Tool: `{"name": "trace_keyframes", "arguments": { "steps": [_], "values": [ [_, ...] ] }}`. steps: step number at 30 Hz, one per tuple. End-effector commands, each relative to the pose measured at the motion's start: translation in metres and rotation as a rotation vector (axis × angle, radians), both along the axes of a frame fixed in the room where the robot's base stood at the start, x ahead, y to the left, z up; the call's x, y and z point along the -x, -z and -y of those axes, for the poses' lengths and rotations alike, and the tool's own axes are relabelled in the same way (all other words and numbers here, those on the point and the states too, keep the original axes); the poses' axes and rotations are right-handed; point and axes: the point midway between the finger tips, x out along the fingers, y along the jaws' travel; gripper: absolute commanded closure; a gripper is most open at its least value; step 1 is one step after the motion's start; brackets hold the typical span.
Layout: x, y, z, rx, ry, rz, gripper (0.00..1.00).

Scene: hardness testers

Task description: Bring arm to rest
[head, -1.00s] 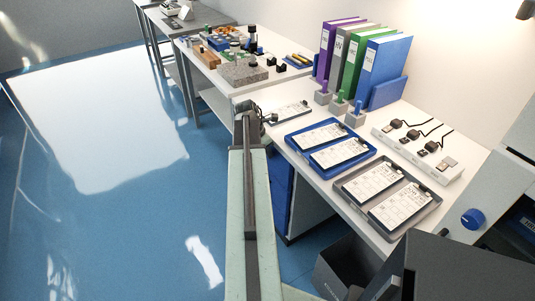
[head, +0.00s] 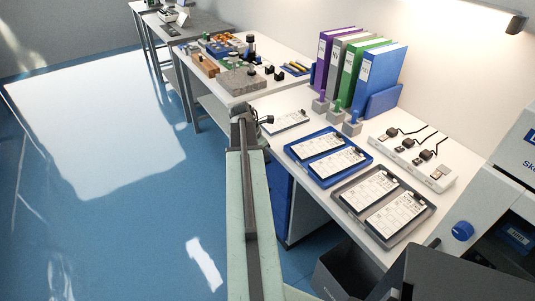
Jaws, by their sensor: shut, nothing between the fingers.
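My arm (head: 248,215) reaches forward from the bottom of the head view, along the front edge of the white table (head: 295,215). My gripper (head: 243,113) is at the arm's far end, small in the picture, beside the table's left front corner. The fingers are hard to make out, but it appears shut and empty. It is left of a white clipboard (head: 287,122) and seems apart from it.
A blue tray (head: 318,182) and a grey tray (head: 384,244) hold papers on clipboards. Binders (head: 380,72), stamps (head: 352,124) and a power strip (head: 440,181) stand behind. A grey block (head: 243,80) sits on the farther table. The blue floor (head: 110,235) on the left is free.

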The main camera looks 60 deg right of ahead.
Motion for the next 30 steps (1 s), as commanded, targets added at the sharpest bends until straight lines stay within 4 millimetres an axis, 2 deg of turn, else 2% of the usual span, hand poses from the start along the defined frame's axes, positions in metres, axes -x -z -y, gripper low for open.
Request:
{"name": "trace_keyframes", "arguments": {
  "steps": [1,6,17,20,23,25,27,29,30],
  "values": [
    [-0.001,-0.023,-0.006,-0.003,0.000,0.001,1.00],
    [-0.007,-0.049,-0.019,-0.010,0.002,0.003,1.00],
    [-0.007,-0.049,-0.023,-0.014,0.006,0.005,1.00],
    [-0.017,-0.050,-0.028,-0.014,-0.011,0.005,1.00],
    [-0.058,-0.056,-0.051,-0.014,-0.084,0.005,1.00],
    [-0.103,-0.061,-0.082,-0.014,-0.169,0.004,1.00],
    [-0.148,-0.066,-0.126,-0.017,-0.266,0.006,1.00],
    [-0.183,-0.069,-0.167,-0.026,-0.347,0.012,1.00],
    [-0.203,-0.071,-0.196,-0.033,-0.397,0.017,1.00]
  ]
}}
